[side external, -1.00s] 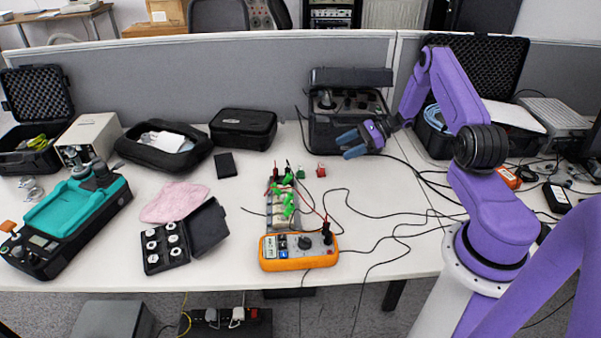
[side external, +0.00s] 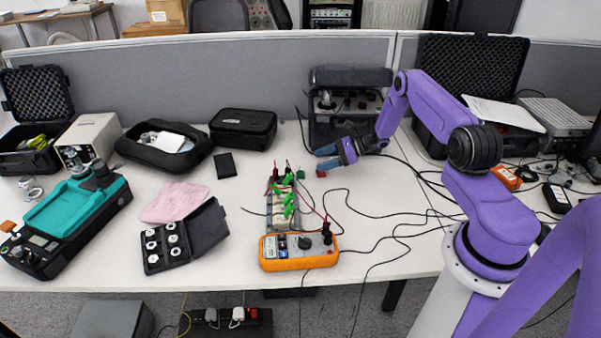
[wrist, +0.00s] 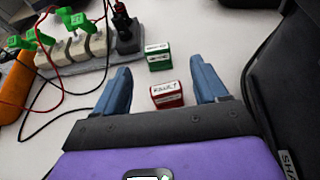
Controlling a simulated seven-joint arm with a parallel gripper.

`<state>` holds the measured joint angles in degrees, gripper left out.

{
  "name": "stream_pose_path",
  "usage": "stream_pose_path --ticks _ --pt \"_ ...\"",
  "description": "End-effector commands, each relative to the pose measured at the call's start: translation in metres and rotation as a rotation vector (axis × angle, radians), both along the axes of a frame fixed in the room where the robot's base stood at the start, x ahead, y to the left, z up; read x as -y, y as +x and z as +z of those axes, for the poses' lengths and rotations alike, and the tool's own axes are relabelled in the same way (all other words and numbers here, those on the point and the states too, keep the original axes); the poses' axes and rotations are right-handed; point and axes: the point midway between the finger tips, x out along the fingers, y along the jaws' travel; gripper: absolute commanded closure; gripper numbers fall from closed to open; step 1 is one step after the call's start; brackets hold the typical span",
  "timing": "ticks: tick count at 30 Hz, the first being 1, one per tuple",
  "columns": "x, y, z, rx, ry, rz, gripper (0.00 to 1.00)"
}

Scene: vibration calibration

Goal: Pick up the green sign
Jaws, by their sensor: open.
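The green sign (wrist: 158,57) is a small block with a white label, standing on the table. In the wrist view it lies just beyond my fingertips, between their lines. In the side view it is a small green spot (side external: 300,174) right of the power strip. My gripper (wrist: 161,72) is open and empty, its blue fingers apart. A red sign (wrist: 166,95) with a white label stands nearer, in the gap between the fingers as seen from the wrist. In the side view my gripper (side external: 326,157) is above and behind the red sign (side external: 321,174).
A power strip (wrist: 75,50) with green clips and red and black leads is close left of the green sign. An open black case (side external: 335,133) stands behind my gripper. An orange meter (side external: 285,255) is in front. Cables cross the table to the right.

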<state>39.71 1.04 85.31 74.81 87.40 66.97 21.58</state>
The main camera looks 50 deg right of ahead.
Motion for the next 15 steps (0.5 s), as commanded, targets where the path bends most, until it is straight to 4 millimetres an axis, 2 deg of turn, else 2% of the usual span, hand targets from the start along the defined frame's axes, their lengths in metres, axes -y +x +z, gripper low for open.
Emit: stream_pose_path --ticks 8,15 --pt "-0.011 0.009 -0.006 -0.001 0.000 0.002 0.28" --pt "-0.034 0.029 -0.018 -0.001 -0.001 0.004 0.28"
